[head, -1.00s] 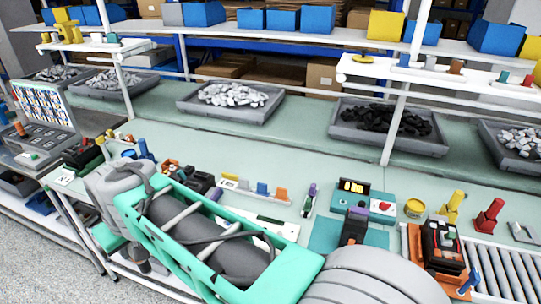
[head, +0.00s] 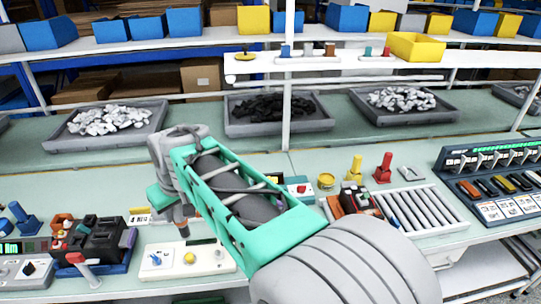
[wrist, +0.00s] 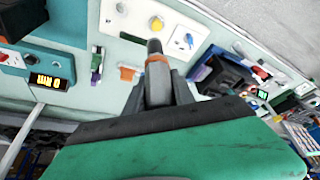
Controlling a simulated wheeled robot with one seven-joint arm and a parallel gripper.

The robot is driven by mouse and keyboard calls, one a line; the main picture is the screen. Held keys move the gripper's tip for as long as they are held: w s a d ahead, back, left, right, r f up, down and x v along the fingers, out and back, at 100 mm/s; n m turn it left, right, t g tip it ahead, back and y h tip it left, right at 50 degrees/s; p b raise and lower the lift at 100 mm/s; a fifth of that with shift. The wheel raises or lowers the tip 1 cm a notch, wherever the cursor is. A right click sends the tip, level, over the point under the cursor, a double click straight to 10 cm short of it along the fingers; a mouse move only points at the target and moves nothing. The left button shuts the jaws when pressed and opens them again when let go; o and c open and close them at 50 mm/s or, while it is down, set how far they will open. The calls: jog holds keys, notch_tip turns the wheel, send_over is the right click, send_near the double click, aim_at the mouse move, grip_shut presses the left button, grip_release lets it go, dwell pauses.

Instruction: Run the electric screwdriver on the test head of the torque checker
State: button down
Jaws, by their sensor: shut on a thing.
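The white flat box with a small dial, which looks to be the torque checker (head: 205,263), lies on the bench at lower left in the head view. Its round yellow test head (head: 190,258) also shows in the wrist view (wrist: 156,23). The tip appears close to the test head but apart. My arm hides the screwdriver's upper part.
Left of the box stand a dark device (head: 100,240) and a red-handled lever (head: 82,265). A teal unit with a red button (head: 298,187) is partly behind my arm. A roller strip (head: 420,210) lies at right. Shelf posts rise behind.

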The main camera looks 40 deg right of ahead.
jog(key=w+d+p, duration=0.1)
jog(key=w+d, duration=0.2)
jog(key=d, duration=0.4)
jog(key=w+d+p, duration=0.2)
jog(key=w+d, duration=0.2)
jog(key=d, duration=0.4)
jog(key=s+d+f+n+p, duration=0.1)
jog(key=d+f+p, duration=0.1)
jog(key=d, duration=1.5)
jog(key=shift+s+f+n+y, duration=0.3)
jog(key=shift+f+n+y, duration=0.1)
jog(key=shift+f, duration=0.1)
notch_tip(320, 180, down, 7)
jog(key=b, duration=0.5)
jog(key=shift+s+r, duration=0.15)
jog(key=shift+f+b, duration=0.75)
jog(key=shift+b, duration=0.1)
notch_tip(320, 180, up, 6)
jog(key=p, duration=0.4)
